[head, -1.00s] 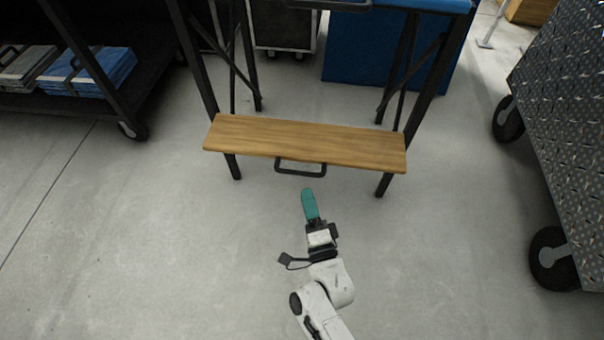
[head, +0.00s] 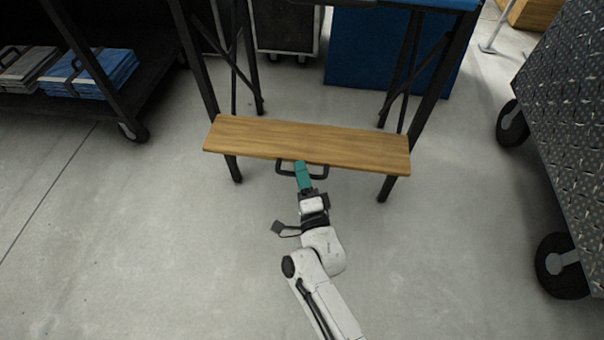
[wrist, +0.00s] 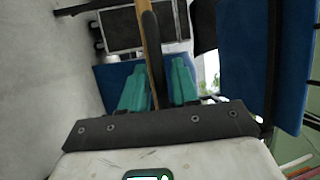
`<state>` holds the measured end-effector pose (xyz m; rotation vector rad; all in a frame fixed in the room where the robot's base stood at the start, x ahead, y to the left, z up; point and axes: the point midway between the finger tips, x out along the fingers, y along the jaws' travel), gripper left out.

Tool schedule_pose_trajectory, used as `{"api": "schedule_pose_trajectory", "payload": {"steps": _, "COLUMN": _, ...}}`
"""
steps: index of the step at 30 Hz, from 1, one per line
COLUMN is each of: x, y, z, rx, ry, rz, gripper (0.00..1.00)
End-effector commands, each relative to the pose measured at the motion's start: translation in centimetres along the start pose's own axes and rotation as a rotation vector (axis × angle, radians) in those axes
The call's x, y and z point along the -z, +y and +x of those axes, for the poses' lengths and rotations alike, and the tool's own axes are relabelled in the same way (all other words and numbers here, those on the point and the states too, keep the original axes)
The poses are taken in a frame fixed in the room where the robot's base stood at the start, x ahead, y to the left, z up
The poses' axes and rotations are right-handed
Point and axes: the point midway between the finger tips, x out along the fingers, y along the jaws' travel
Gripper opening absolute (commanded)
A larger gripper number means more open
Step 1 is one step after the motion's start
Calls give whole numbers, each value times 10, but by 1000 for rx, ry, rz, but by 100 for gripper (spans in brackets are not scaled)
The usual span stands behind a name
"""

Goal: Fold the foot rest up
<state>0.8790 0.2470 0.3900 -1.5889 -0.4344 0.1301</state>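The foot rest (head: 310,143) is a flat wooden board set low and level between the dark legs of a tall chair-like frame. A black loop handle (head: 318,171) is on its front edge. In the wrist view my gripper (wrist: 160,66) is open, one finger each side. The board (wrist: 154,84) shows edge-on between the fingers, with the dark handle (wrist: 152,45) beside it. Whether the fingers touch the handle cannot be told.
A black shelf cart (head: 140,85) with blue and grey folded stacks (head: 95,73) stands at the left. A wheeled diamond-plate cart (head: 565,130) stands at the right. A blue panel (head: 365,50) is behind the frame. The floor in front is clear.

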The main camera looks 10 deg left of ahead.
Motion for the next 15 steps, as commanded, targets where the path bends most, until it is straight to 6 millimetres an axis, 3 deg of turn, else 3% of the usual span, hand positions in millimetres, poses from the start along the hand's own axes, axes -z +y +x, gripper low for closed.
{"api": "schedule_pose_trajectory", "payload": {"steps": 9, "x": 0, "y": 0, "z": 0, "rx": 0, "ry": 0, "rz": 0, "gripper": 0}}
{"api": "schedule_pose_trajectory", "payload": {"steps": 15, "x": 0, "y": 0, "z": 0, "rx": -1, "ry": 0, "rz": 0, "gripper": 0}}
